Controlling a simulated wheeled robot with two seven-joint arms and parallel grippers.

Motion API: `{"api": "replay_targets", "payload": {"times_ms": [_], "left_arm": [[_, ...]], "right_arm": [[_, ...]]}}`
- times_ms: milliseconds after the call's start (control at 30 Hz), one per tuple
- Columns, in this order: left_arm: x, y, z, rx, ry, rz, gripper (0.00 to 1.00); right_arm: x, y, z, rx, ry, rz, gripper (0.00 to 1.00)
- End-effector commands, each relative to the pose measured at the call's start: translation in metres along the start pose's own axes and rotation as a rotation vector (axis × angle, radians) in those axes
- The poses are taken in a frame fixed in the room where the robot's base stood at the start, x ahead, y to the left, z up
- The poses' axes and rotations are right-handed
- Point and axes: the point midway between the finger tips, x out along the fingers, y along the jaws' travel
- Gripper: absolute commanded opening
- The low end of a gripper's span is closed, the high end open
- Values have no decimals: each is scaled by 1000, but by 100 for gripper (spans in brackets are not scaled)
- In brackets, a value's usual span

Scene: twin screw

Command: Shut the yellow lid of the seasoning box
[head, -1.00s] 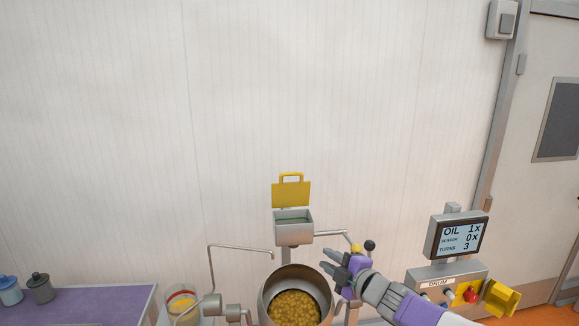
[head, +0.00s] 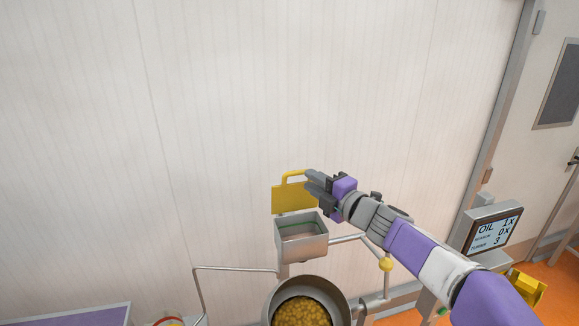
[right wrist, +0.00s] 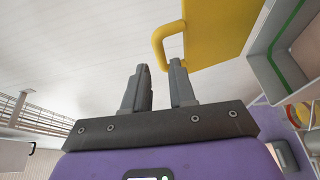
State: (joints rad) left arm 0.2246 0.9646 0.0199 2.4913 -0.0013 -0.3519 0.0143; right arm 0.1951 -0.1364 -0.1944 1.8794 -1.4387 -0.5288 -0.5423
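The seasoning box (head: 302,244) is a grey metal box, open at the top, with a green line inside; its rim also shows in the right wrist view (right wrist: 270,72). Its yellow lid (head: 290,201) stands raised at the back, with a loop handle on its upper edge. My right gripper (head: 307,182) is at the lid's upper right, by the handle. In the right wrist view the fingers (right wrist: 159,66) are apart, and the handle (right wrist: 158,48) of the lid (right wrist: 215,30) shows just beyond their tips. I cannot tell whether they touch. My left gripper is out of view.
A drum (head: 277,297) with yellow contents stands below the box. A bent metal pipe (head: 235,268) is at left, and a yellow-knobbed lever (head: 385,265) at right. A display (head: 493,230) stands further right. The wall behind is bare.

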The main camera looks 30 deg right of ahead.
Motion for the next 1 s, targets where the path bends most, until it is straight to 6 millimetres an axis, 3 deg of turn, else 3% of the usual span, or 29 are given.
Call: {"api": "replay_targets", "payload": {"times_ms": [200,400,767,933,1000], "left_arm": [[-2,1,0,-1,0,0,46],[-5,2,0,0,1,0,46],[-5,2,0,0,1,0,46],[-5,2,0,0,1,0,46],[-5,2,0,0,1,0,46]], "right_arm": [[36,-1,-1,2,4,-3,25],[60,-1,-1,3,2,-2,25],[66,-1,-1,3,1,-1,25],[66,-1,-1,4,1,-1,2],[66,-1,-1,4,1,-1,0]]}}
